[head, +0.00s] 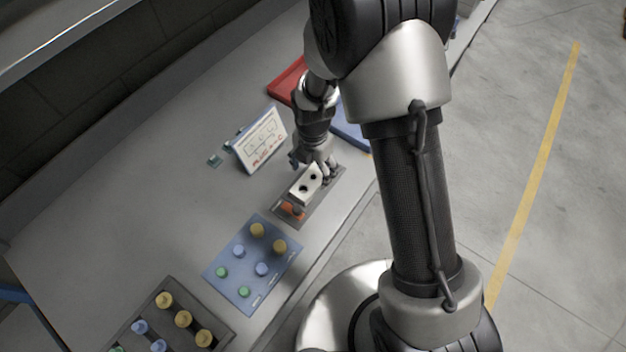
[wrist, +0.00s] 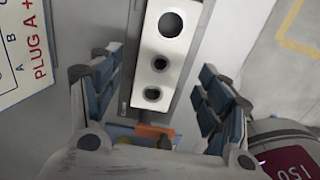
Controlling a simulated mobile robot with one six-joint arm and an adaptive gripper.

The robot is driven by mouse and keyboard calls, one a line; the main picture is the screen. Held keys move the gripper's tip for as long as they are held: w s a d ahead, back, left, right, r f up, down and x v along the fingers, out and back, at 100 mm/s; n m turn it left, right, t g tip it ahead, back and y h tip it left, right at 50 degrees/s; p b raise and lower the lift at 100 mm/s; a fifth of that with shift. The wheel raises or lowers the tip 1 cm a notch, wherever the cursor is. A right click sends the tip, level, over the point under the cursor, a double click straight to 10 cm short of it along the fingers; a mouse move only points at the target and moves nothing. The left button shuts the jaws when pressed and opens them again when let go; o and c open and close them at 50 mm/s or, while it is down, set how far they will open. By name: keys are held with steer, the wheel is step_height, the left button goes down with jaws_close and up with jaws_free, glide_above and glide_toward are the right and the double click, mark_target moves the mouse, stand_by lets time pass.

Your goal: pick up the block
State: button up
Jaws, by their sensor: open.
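The white block (head: 306,183) with dark round holes sits over a grey tray (head: 328,199) on the bench. In the wrist view the block (wrist: 150,75) shows three holes in a row and runs up between my fingers. My gripper (head: 314,163) is open at the block's far end in the head view. In the wrist view my gripper (wrist: 162,92) has one finger on each side of the block, with a visible gap on both sides. An orange piece (wrist: 155,131) shows at the block's near end there; its full shape is hidden.
A blue board with coloured pegs (head: 252,268) and a dark tray of pegs (head: 152,300) lie nearby. A white sign (head: 262,141) stands left of my gripper. A red tray (head: 284,82) and a blue tray (head: 350,132) are behind. The bench's left side is clear.

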mark_target(313, 177)
step_height(313, 177, down, 5)
steer(key=shift+b, duration=0.7)
steer(key=shift+r, duration=0.1)
steer(key=c, duration=1.6)
jaws_close()
steer(key=shift+r, duration=0.1)
